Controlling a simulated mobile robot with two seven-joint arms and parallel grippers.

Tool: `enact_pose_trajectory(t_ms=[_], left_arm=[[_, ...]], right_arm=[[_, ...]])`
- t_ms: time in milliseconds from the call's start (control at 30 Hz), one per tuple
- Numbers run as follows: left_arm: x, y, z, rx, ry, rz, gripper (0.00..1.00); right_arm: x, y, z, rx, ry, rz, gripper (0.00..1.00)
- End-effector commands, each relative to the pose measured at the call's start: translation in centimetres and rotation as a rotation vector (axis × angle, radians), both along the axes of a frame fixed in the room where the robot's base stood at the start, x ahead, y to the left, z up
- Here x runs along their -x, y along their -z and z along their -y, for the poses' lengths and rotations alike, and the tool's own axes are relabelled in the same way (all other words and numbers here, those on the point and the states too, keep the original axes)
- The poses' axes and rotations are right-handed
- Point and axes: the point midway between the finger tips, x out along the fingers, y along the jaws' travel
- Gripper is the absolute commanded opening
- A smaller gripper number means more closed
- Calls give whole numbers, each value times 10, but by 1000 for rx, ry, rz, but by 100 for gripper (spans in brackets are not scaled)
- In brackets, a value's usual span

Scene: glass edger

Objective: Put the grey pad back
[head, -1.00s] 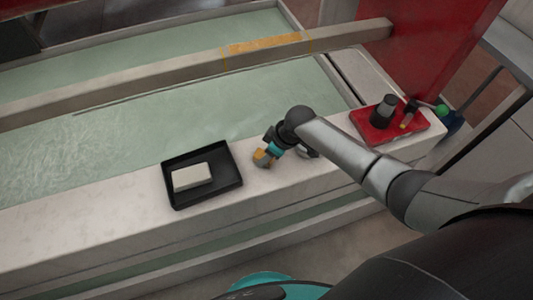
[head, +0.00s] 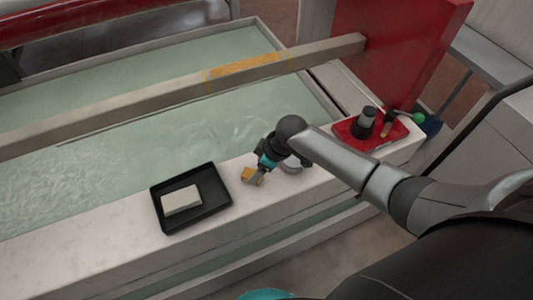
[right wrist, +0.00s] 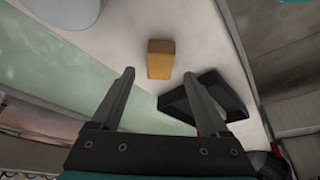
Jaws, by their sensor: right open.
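A pale grey pad (head: 181,200) lies flat in a black tray (head: 217,201) on the white ledge, left of my right gripper. My right gripper (right wrist: 160,78) is open and empty, low over the ledge. An orange block (right wrist: 160,59) lies on the ledge just beyond and between its fingertips. The block also shows in the head view (head: 249,175), beside the gripper. In the right wrist view a black shape (right wrist: 176,104), probably the tray, is partly behind one finger; I cannot make out the pad there. My left gripper is not in view.
A red tray (head: 347,136) with a dark cylinder (head: 365,122) and small tools stands at the ledge's right end. The green water surface (head: 110,170) lies behind the ledge, crossed by a long beam (head: 150,98). The ledge between block and black tray is clear.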

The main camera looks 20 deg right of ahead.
Motion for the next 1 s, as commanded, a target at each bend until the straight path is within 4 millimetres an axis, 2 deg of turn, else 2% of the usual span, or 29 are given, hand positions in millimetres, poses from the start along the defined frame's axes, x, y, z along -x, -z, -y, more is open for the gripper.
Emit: enact_pose_trajectory(t_ms=[33, 200, 400, 600, 1000], left_arm=[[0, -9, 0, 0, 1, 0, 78], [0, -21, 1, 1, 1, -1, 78], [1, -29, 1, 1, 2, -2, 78], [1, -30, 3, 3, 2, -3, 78], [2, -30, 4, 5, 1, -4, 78]], right_arm=[[3, -15, 4, 2, -1, 3, 78], [12, -44, 13, 1, -1, 1, 78], [19, -67, 20, 0, 0, 0, 78], [21, -74, 22, -1, 1, -1, 78], [21, -74, 22, -1, 0, -1, 78]])
